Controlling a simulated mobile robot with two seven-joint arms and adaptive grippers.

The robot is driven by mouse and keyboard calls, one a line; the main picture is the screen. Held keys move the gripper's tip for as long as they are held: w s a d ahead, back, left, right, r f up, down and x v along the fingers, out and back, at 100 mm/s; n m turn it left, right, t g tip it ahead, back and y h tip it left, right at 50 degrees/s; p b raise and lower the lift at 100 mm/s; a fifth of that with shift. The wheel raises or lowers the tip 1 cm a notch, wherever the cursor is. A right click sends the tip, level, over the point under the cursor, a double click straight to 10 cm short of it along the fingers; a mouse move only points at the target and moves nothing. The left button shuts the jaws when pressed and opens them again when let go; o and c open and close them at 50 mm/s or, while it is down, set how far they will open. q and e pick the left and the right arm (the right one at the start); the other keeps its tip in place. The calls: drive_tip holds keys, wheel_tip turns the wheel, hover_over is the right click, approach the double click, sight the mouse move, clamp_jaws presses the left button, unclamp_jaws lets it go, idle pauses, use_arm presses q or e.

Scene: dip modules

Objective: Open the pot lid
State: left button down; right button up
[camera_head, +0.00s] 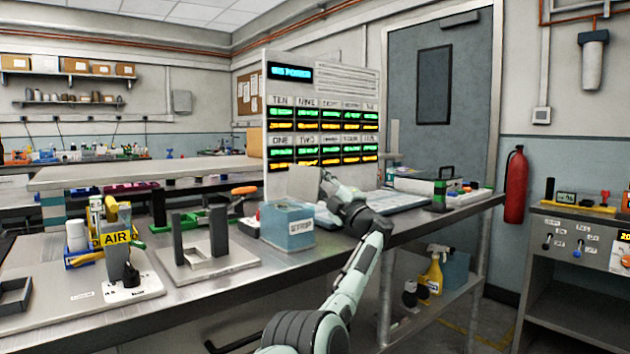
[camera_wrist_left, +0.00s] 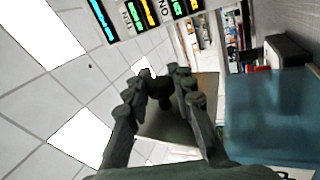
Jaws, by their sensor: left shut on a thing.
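The pot is a blue box labelled STRIP (camera_head: 288,231) on the workbench; its blue side also fills the right of the left wrist view (camera_wrist_left: 268,118). Its lid, a grey plate (camera_head: 303,183), stands steeply tilted above the box's rear edge. In the left wrist view the lid (camera_wrist_left: 178,128) shows behind the fingers, with a dark knob between them. My left gripper (camera_head: 327,184) is shut on the lid's knob, at the right side of the raised plate. Whether the lid's lower edge touches the box is unclear. My right gripper is not in view.
A grey two-post stand (camera_head: 218,232) and a yellow AIR device (camera_head: 118,239) stand left of the pot. A tall display board (camera_head: 320,120) rises behind it. A green-and-black device (camera_head: 441,190) stands farther right. Some bench front is bare.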

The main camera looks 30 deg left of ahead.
use_arm(q)
drive_tip(key=shift+d+f, duration=0.1)
drive_tip(key=c, duration=1.3)
unclamp_jaws()
drive_tip(key=v, duration=1.2)
